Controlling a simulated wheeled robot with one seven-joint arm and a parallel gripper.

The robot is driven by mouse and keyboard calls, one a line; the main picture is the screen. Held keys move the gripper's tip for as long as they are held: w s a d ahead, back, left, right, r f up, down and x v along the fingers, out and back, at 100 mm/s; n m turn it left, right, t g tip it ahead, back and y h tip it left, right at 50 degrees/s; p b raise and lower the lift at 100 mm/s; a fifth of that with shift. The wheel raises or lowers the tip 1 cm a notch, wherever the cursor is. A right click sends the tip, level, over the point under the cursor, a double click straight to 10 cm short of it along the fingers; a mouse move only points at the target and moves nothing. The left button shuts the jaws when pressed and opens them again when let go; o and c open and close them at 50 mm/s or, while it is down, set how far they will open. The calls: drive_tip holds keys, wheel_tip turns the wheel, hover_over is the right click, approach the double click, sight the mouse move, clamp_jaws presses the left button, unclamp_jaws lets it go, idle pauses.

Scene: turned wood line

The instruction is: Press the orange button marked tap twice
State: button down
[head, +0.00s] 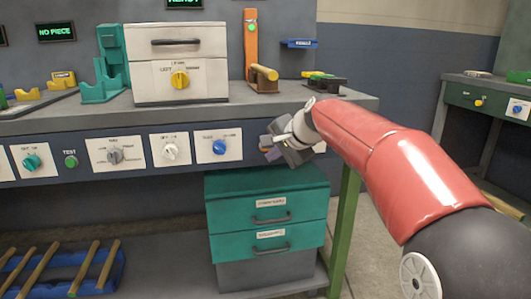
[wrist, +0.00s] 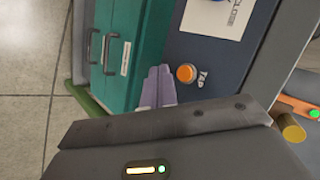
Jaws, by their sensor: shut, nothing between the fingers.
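The orange button (wrist: 185,73) is round, set in a dark panel, with the label TAP beside it in the wrist view. My gripper (wrist: 158,78) is shut and empty, its fingertips just left of the button in that picture. Whether the tips touch the panel I cannot tell, but they do not cover the button. In the head view my gripper (head: 268,148) is in front of the right end of the bench's front panel (head: 188,127). The button does not show there; my gripper and arm cover that part.
A blue knob (head: 219,147) on a white plate sits left of my gripper, with more knobs and a green TEST button (head: 71,161) further left. A teal drawer unit (head: 268,215) stands below. A green bench leg (head: 344,230) is at right. Open floor lies beyond.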

drive_tip(key=shift+s+d+b, duration=0.15)
drive_tip(key=shift+s+b, duration=0.05)
drive_tip(key=shift+s, duration=0.35)
drive_tip(key=shift+s+d+b, duration=0.15)
drive_tip(key=shift+s, duration=0.35)
drive_tip(key=s+d+f+n+h+p, duration=0.1)
drive_tip(key=s+d+n+h+p, duration=0.1)
drive_tip(key=s+d, duration=0.5)
drive_tip(key=s+d+n+h+p, duration=0.1)
drive_tip(key=s+d+n+p, duration=0.15)
drive_tip(key=s, duration=0.85)
drive_tip(key=s+d+f+n+g+h+p, duration=0.1)
drive_tip(key=s+d+f, duration=0.2)
drive_tip(key=s, duration=0.4)
drive_tip(key=s+d+f+n+g+h+p, duration=0.1)
drive_tip(key=s+d+f, duration=0.3)
drive_tip(key=s, duration=0.4)
drive_tip(key=shift+s+d+f+n+h+p, duration=0.2)
drive_tip(key=shift+f+n+h+p, duration=0.45)
drive_tip(key=shift+f, duration=0.15)
